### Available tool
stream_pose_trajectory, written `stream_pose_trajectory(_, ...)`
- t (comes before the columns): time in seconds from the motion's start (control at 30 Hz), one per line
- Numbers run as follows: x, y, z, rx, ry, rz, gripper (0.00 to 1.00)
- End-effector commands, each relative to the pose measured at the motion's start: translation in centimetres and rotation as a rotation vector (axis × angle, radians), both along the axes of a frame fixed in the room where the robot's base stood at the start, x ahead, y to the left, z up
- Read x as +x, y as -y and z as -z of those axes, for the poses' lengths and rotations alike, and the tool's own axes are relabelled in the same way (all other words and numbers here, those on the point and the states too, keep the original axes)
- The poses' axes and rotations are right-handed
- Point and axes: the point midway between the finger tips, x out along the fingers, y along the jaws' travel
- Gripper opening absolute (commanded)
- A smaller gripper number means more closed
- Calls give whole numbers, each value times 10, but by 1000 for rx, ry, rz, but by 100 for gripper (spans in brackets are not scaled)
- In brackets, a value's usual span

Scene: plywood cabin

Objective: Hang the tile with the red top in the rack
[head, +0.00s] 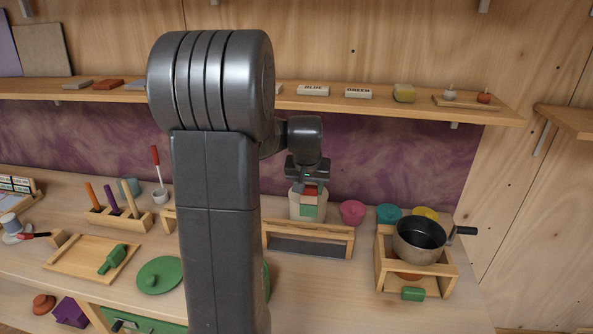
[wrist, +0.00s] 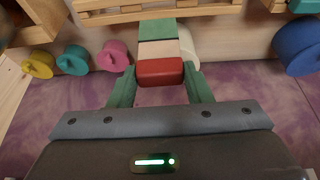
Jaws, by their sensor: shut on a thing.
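The tile with the red top (head: 308,210) has a red, a cream and a green band from top to bottom. In the wrist view its red end (wrist: 160,72) is between my fingers. My gripper (head: 309,184) is shut on this red end and holds the tile upright. The wooden rack (head: 340,232), a low frame with a top rail and a dark base, stands on the counter below and to the right in the head view. In the wrist view a wooden rail (wrist: 110,16) lies beyond the tile's green end.
A cream cup (head: 294,203) is behind the tile. Pink (head: 352,213), teal (head: 388,214) and yellow (head: 424,213) cups stand to its right. A pot (head: 418,238) sits on a wooden stand. A shelf (head: 420,108) with small blocks runs above.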

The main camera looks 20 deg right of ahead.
Motion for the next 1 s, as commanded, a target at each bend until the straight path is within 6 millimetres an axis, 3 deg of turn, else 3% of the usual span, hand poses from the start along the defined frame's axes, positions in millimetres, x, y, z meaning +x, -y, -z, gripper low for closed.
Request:
stream_pose_trajectory(0.27, 0, 0, 7, 0, 0, 0, 28)
stream_pose_trajectory(0.7, 0, 0, 39, 0, 0, 0, 28)
stream_pose_trajectory(1.0, 0, 0, 40, 0, 0, 0, 28)
